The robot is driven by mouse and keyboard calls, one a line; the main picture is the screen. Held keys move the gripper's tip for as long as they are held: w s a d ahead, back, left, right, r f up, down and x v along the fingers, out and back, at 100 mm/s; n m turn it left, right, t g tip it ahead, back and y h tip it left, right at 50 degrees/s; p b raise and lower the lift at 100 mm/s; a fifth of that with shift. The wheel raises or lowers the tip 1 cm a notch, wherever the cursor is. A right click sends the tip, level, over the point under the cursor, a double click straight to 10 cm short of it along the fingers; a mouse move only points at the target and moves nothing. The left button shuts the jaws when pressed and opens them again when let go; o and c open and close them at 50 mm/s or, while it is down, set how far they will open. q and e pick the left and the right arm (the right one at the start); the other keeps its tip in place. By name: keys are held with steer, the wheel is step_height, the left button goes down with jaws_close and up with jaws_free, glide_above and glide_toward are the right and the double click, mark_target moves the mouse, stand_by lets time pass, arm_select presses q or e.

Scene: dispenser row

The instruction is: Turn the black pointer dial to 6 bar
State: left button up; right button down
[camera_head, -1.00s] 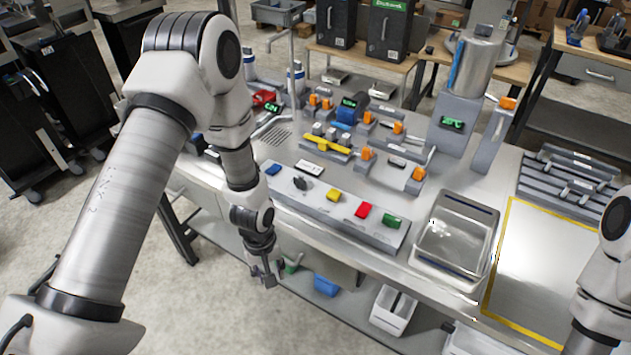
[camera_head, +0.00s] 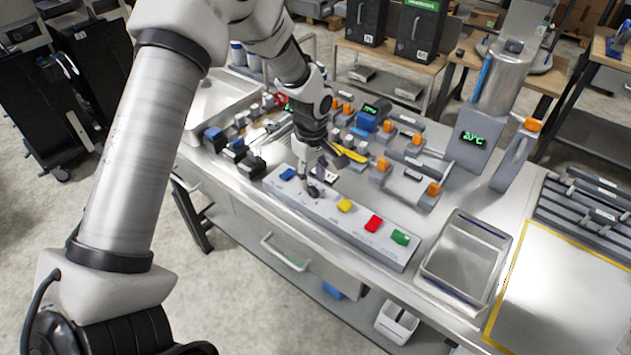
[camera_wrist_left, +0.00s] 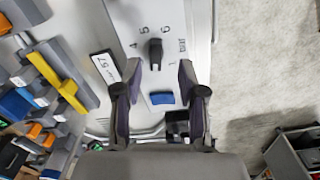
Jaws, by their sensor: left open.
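The black pointer dial (camera_wrist_left: 155,53) is on the grey panel (camera_wrist_left: 187,15), with the numbers 4, 5 and 6 and the word bar printed around it. Its narrow end points to the number side, but I cannot tell the exact number. My left gripper (camera_wrist_left: 160,70) is open, with its two fingertips at either side of the dial's near end and a gap to each. In the head view, my left gripper (camera_head: 311,176) is over the panel at the dial (camera_head: 313,191), which it partly hides. My right gripper is out of view.
A blue button (camera_head: 287,174) is beside the dial, also in the wrist view (camera_wrist_left: 162,98). Yellow (camera_head: 344,205), red (camera_head: 373,223) and green (camera_head: 399,237) buttons follow to the right. A yellow-handled fixture (camera_head: 349,153) stands behind. A metal tray (camera_head: 428,270) is at right.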

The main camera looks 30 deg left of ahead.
mark_target(313, 189)
arm_select(q)
steer(key=f, duration=0.2)
steer(key=w+f, duration=0.1)
steer(key=f, duration=0.1)
steer(key=shift+f+p, duration=0.35)
steer(key=shift+f, duration=0.05)
steer(key=shift+s+r, duration=0.2)
steer(key=shift+s, duration=0.05)
steer(key=shift+c, duration=0.3)
steer(key=shift+s, duration=0.1)
jaws_close()
